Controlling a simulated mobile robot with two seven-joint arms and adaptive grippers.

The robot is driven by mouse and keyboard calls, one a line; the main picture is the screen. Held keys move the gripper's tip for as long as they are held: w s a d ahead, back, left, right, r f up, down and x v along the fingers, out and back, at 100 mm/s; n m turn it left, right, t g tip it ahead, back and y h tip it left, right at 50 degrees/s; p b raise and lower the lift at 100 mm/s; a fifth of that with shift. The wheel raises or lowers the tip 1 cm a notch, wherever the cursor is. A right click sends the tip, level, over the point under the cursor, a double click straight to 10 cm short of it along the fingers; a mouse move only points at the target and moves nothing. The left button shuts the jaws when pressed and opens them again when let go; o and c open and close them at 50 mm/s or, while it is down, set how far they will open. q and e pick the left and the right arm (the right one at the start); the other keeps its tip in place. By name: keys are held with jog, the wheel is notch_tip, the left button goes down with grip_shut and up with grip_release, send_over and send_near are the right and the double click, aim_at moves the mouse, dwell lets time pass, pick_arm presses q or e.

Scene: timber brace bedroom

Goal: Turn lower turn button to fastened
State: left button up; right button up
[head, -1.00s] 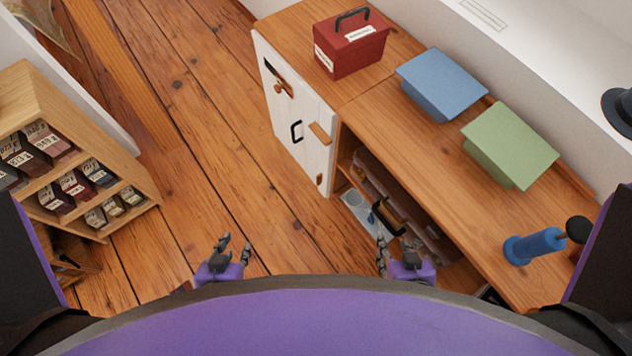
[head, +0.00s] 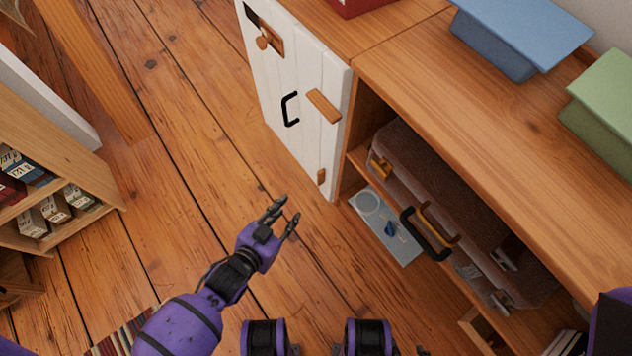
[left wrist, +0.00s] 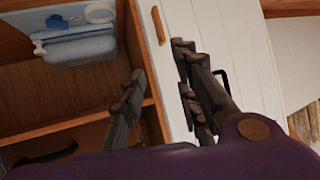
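The white door (head: 300,85) of the low cabinet is shut in the head view. The lower turn button (head: 321,177), a small wooden piece, stands upright near the door's bottom right corner. The upper turn button (head: 323,105) lies crosswise near the door's right edge. My left gripper (head: 284,214) is open and empty, below and left of the lower button and apart from it. In the left wrist view its spread fingers (left wrist: 158,68) face the door and a wooden button (left wrist: 158,26); I cannot tell which button. My right gripper is out of view.
Wooden floor (head: 190,170) left of the cabinet is clear. A bookshelf (head: 75,165) stands at left.

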aim_at(321, 177)
pick_arm(q)
jog(key=w+d+f+m+h+b, duration=0.2)
jog(key=w+f+m+h+b, duration=0.3)
jog(key=w+f+b, duration=1)
jog(key=w+d+r+n+h+b, duration=0.1)
jog(key=d+r+h, duration=0.1)
jog(key=d, duration=0.4)
jog(key=shift+w+r+h+b, duration=0.15)
jog(key=shift+h+b, duration=0.25)
jog(key=shift+h, duration=0.4)
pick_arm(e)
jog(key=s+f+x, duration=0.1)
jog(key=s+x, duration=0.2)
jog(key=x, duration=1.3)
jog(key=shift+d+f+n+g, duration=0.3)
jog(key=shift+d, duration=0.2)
pick_arm(q)
grip_shut()
